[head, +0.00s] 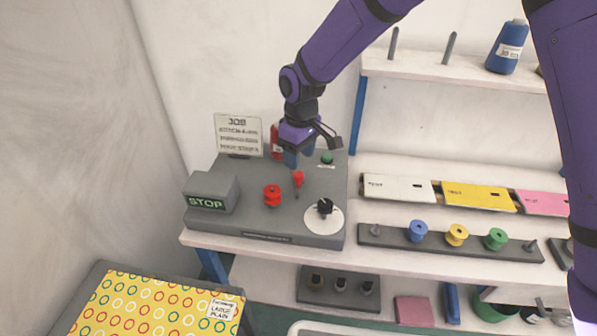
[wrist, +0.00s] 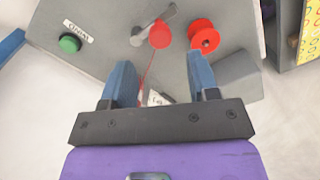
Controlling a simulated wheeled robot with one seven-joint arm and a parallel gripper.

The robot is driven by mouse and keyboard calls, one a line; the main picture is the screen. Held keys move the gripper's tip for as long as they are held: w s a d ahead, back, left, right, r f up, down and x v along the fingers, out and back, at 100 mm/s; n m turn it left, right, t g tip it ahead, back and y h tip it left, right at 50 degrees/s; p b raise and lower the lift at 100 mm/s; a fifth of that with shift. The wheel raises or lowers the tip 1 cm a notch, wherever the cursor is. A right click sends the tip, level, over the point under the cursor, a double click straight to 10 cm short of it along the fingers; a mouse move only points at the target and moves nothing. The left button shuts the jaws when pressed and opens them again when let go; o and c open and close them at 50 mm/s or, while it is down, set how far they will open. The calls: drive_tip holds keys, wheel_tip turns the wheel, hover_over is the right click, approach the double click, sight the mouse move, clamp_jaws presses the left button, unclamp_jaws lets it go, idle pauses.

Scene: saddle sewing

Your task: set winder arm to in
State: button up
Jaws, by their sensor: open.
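The grey control panel (head: 240,226) stands on the left end of the shelf. On it, a small grey lever, which looks like the winder arm (wrist: 153,24), lies beside a red round piece (wrist: 160,35). In the head view the red piece (head: 298,178) shows just below my gripper. A label between the fingers is partly hidden; the lever's setting is not readable.
A green button (head: 327,157), a black knob (head: 325,206) on a white dial and a STOP box (head: 210,195) are on the panel. A sign (head: 239,134) stands behind. Blue, yellow and green bobbins sit on a rack (head: 380,238) at right.

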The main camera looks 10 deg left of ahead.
sight(299, 173)
wheel_tip(299, 173, down, 6)
drive_tip(key=shift+s+r, duration=0.1)
drive_tip(key=shift+r, duration=0.05)
idle(0.3)
clamp_jaws()
